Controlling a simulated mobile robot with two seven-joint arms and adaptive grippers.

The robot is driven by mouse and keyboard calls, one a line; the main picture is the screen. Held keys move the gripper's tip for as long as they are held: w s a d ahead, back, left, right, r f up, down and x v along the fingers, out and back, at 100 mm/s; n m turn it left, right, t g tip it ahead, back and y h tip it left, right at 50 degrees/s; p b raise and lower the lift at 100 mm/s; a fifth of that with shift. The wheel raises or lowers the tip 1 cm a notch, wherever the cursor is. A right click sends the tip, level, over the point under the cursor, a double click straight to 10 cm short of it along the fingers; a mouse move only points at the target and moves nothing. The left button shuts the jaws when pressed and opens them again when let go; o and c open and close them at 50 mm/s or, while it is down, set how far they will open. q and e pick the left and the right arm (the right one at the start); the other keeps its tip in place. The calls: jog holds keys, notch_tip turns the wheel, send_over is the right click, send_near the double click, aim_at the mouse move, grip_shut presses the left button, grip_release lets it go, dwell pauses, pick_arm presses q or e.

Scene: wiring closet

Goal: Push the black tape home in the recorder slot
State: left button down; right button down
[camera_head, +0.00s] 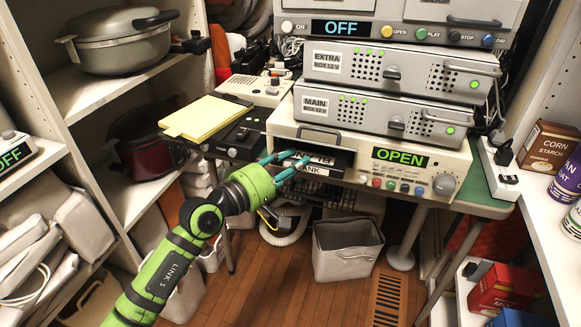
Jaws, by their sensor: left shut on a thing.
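The white recorder (455,165) stands on a bench in the head view, with a lit green OPEN display, coloured buttons and a grey knob. On its left front is a dark slot (340,138). A black tape (318,164) with a white label, apparently reading BLANK, lies at the slot and sticks out toward my arm. My left gripper (293,160), with teal fingers, is shut on the outer end of the tape. How deep the tape reaches inside is hidden. My right gripper is out of view.
Two grey units labelled EXTRA (327,64) and MAIN (315,105) are stacked on the recorder, below a panel showing OFF (342,28). A yellow pad (208,116) lies on a black device at left. A pale bin (346,250) stands below. Shelves flank both sides.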

pick_arm(q)
jog(key=shift+w+r, duration=0.1)
jog(key=c, duration=0.8)
grip_release()
jog(key=s+p, duration=0.1)
jog(key=s, duration=0.1)
jog(key=s+a+p, duration=0.1)
jog(key=s, duration=0.1)
jog(key=s+a+p, duration=0.1)
jog(key=s, duration=0.1)
jog(key=shift+s+a, duration=0.1)
jog(key=shift+s, duration=0.3)
